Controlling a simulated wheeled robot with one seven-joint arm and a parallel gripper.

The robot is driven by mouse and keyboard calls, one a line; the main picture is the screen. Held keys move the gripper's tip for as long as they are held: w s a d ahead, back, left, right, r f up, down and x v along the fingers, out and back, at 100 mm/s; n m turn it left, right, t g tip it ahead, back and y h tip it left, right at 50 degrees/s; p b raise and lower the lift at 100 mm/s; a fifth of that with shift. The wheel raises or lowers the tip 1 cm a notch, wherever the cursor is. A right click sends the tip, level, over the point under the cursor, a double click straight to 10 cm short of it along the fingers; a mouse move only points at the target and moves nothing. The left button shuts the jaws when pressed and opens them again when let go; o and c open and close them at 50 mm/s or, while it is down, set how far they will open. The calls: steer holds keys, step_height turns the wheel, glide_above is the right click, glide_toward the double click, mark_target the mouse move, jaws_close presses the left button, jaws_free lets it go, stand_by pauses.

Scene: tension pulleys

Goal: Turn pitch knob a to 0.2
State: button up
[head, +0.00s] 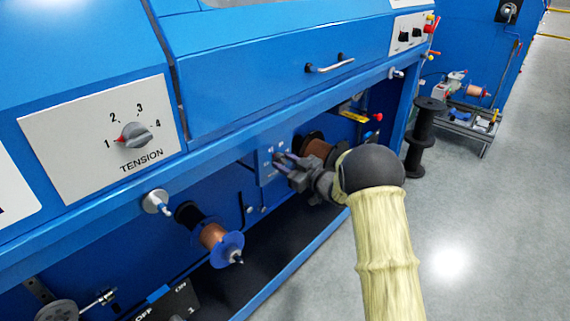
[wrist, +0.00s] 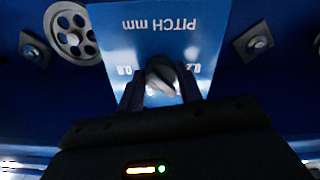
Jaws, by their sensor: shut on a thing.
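The pitch knob (wrist: 161,80) is dark with a lighter pointer bar and sits on a blue plate (wrist: 120,30) marked "PITCH mm", upside down in the wrist view. Numbers show on both sides of the knob, partly hidden. My gripper (wrist: 160,92) has its two fingers on either side of the knob and is shut on it. In the head view my gripper (head: 281,159) reaches the small blue plate (head: 266,166) under the machine's ledge; the knob is hidden there. I cannot read the exact setting.
A tension dial (head: 135,136) is on the panel at left. A copper spool (head: 214,237) sticks out below it, and another spool (head: 318,148) is close beside my gripper. A black spool stack (head: 420,135) stands at right. Floor (head: 480,220) at right is clear.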

steer(key=n+b, duration=0.2)
steer(key=n, duration=0.3)
steer(key=shift+d+f, duration=0.1)
steer(key=shift+f, duration=0.05)
steer(key=shift+w+n+b, duration=0.1)
steer(key=shift+n+b, duration=1.05)
steer(key=shift+n, duration=1.15)
steer(key=o, duration=1)
steer(key=p+v, duration=0.4)
steer(key=v, duration=1.3)
steer(key=shift+p, duration=0.3)
steer(key=shift+d, duration=0.2)
